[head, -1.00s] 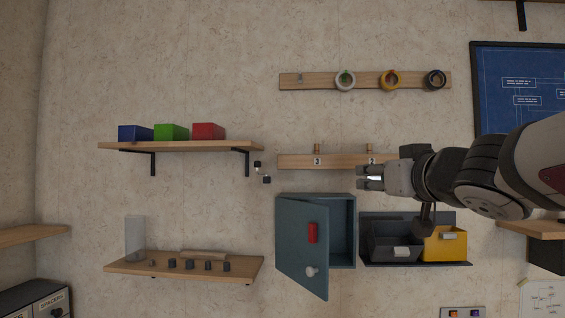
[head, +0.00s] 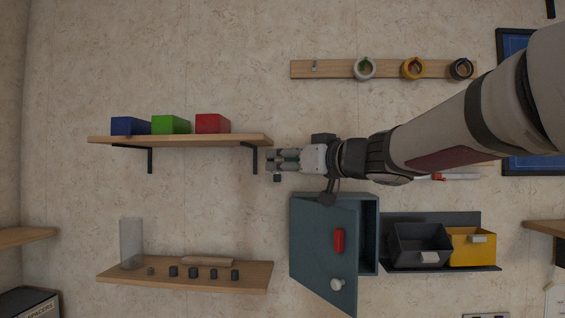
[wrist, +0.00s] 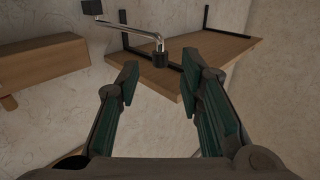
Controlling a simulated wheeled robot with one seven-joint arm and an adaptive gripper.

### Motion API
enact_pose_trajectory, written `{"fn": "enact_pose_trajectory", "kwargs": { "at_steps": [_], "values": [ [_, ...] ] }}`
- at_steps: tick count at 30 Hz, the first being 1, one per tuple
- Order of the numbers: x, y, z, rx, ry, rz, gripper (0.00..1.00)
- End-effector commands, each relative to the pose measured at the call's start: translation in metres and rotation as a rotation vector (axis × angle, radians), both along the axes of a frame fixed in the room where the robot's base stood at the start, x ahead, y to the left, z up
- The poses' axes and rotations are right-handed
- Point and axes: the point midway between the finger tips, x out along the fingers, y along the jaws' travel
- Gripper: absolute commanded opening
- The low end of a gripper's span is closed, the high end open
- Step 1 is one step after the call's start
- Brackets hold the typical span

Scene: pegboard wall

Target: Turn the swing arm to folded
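The swing arm (wrist: 130,29) shows in the wrist view as a bent, shiny metal rod. It has a black block (wrist: 92,7) at its upper left end and a black cylindrical knob (wrist: 160,58) at its other end. In the head view a small black part (head: 277,178) of it shows just below my gripper; the rest is hidden there. My gripper (head: 271,160) is open and empty. In the wrist view the knob lies ahead of the gap between the fingertips (wrist: 160,90), with no visible contact.
A wooden shelf (wrist: 220,50) on black brackets stands close on the right in the wrist view; it holds bins in the head view. A wooden rail (wrist: 45,70) is at left. The blue-grey cabinet (head: 325,245) below my gripper has its door open.

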Motion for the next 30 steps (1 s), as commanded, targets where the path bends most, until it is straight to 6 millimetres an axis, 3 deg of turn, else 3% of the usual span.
{"fn": "enact_pose_trajectory", "kwargs": {
  "at_steps": [9,21,26,30],
  "values": [
    [0.032,0.030,0.000,0.000,0.000,0.002,0.34],
    [0.037,0.034,0.000,0.000,0.000,-0.001,0.34],
    [0.037,0.034,0.000,0.000,0.000,-0.001,0.00],
    [0.037,0.034,0.000,0.000,0.000,-0.001,0.00]
  ]
}}
